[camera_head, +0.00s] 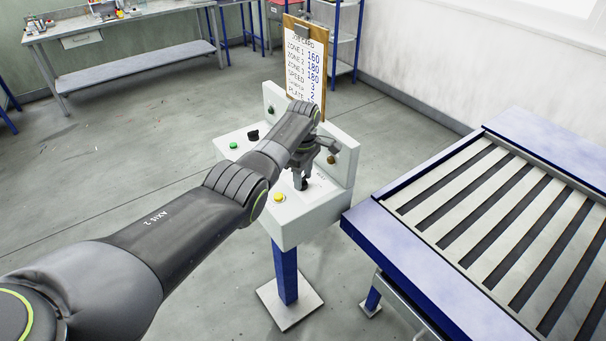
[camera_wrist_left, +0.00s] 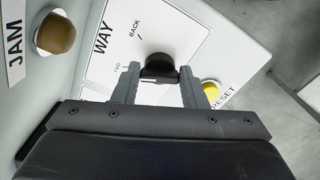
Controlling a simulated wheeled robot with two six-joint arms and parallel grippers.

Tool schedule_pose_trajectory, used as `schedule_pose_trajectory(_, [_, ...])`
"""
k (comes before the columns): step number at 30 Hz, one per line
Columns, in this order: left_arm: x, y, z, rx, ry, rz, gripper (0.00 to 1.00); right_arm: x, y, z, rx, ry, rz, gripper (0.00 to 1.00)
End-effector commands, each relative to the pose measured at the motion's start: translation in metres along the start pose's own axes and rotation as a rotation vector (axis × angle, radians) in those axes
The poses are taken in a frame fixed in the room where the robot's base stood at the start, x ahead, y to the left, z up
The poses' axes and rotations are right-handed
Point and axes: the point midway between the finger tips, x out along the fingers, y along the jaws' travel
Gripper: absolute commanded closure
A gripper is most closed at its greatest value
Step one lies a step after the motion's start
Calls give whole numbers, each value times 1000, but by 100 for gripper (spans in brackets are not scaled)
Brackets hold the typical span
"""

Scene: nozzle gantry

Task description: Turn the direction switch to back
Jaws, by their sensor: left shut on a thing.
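The direction switch is a black knob (camera_wrist_left: 158,64) on a white panel marked WAY, with a BACK label and a partly hidden second label beside it. My left gripper (camera_wrist_left: 158,84) is shut on the knob, one finger on each side, in the left wrist view. Which label the knob points to I cannot tell. In the head view my left gripper (camera_head: 304,184) reaches down onto the right part of the white control box (camera_head: 310,207), and hides most of the switch. My right gripper is in neither view.
A yellow RESET button (camera_head: 279,198) sits close to the left gripper. A green button (camera_head: 233,145) and another black knob (camera_head: 253,135) are farther left. An amber JAM lamp (camera_wrist_left: 55,35) is on the upright panel. A clipboard (camera_head: 305,60) stands behind; a blue-framed slatted table (camera_head: 400,235) is right.

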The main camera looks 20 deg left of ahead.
Motion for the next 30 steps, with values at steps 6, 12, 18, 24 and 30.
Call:
schedule_pose_trajectory(6, [-2, -1, 0, 172, 0, 1, 84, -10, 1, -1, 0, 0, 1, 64])
schedule_pose_trajectory(12, [-2, -2, 0, 362, 0, 1, 84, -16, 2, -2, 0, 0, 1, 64])
schedule_pose_trajectory(18, [-2, -2, 0, 549, 0, 1, 84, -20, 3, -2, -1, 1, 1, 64])
schedule_pose_trajectory(24, [-2, -3, -1, 715, 0, 2, 84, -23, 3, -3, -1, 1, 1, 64])
schedule_pose_trajectory(30, [-1, -3, -2, 840, 1, 2, 84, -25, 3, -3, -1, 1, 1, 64])
